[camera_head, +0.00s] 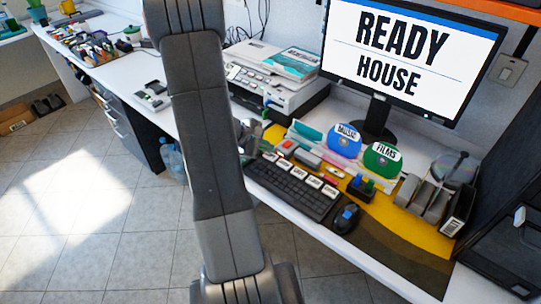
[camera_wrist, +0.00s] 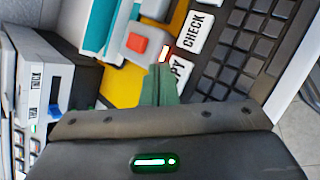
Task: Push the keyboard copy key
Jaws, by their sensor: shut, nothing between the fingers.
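The dark keyboard (camera_head: 290,190) lies on the desk in front of the monitor, with a row of white labelled keys along its far edge. In the wrist view its dark keys (camera_wrist: 240,45) fill the upper right. The white key ending in "PY" (camera_wrist: 180,70), the copy key, is partly hidden by my gripper. The white CHECK key (camera_wrist: 193,33) is beside it. My gripper (camera_wrist: 160,72) is shut and empty, its green fingertips beside or over the copy key's left part. I cannot tell if they touch it. In the head view my arm hides the fingertips.
A grey device with a red button (camera_wrist: 137,43) sits close to the fingertips. The monitor (camera_head: 405,55) reads "READY HOUSE". A mouse (camera_head: 345,218) is right of the keyboard. A printer (camera_head: 275,85) stands behind, and blue and green discs (camera_head: 381,158) stand nearby.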

